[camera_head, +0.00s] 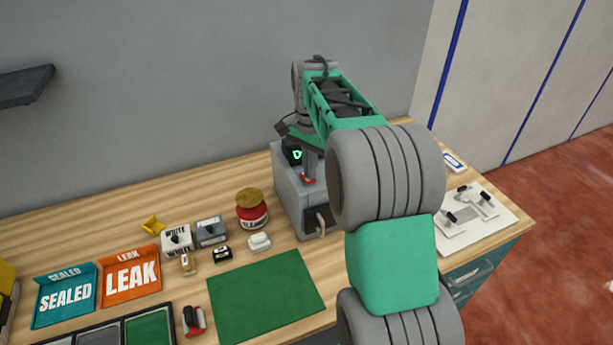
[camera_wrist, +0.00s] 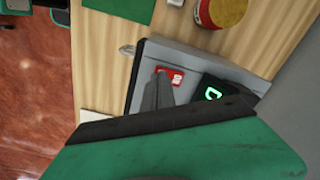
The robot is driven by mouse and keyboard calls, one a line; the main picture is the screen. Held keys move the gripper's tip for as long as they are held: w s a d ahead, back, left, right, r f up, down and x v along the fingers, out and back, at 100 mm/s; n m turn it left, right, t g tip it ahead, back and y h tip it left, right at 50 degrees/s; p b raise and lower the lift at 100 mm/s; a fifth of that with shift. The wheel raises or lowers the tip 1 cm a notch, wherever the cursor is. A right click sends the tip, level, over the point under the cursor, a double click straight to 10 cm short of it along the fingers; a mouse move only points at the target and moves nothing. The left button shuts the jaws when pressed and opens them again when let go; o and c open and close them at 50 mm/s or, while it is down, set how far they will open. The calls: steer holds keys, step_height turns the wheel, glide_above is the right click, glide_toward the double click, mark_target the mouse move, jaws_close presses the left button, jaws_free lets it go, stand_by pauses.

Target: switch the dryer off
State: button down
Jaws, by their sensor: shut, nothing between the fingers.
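The dryer (camera_head: 287,190) is a grey box on the bench, partly hidden behind my arm in the head view. Its top has a black display (camera_head: 293,154) with a lit green mark, which also shows in the wrist view (camera_wrist: 213,93). A red switch plate (camera_head: 307,179) lies on the top beside the display; in the wrist view it is red with white marks (camera_wrist: 177,79). My gripper (camera_head: 309,172) is shut and empty, pointing down at the red plate. In the wrist view its fingertips (camera_wrist: 161,72) overlap the plate's left edge; I cannot tell whether they touch.
A red jar with a brown lid (camera_head: 252,208) stands left of the dryer. A green mat (camera_head: 265,297), several small items, and SEALED (camera_head: 66,295) and LEAK (camera_head: 131,274) trays lie further left. A white board with fittings (camera_head: 476,218) lies to the right.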

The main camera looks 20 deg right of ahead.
steer(key=shift+f+b, duration=0.35)
steer(key=shift+f, duration=0.35)
steer(key=shift+r, duration=0.15)
step_height(320, 180, up, 7)
steer(key=p, duration=0.6)
stand_by(0.4)
steer(key=s+a+n+t, duration=0.2)
steer(key=s+a+n, duration=0.3)
steer(key=s, duration=0.4)
steer(key=s+a+n+t, duration=0.2)
steer(key=s+a+n, duration=0.4)
steer(key=s, duration=0.4)
steer(key=shift+a+n, duration=0.15)
steer(key=shift+n, duration=0.35)
steer(key=shift+s, duration=0.1)
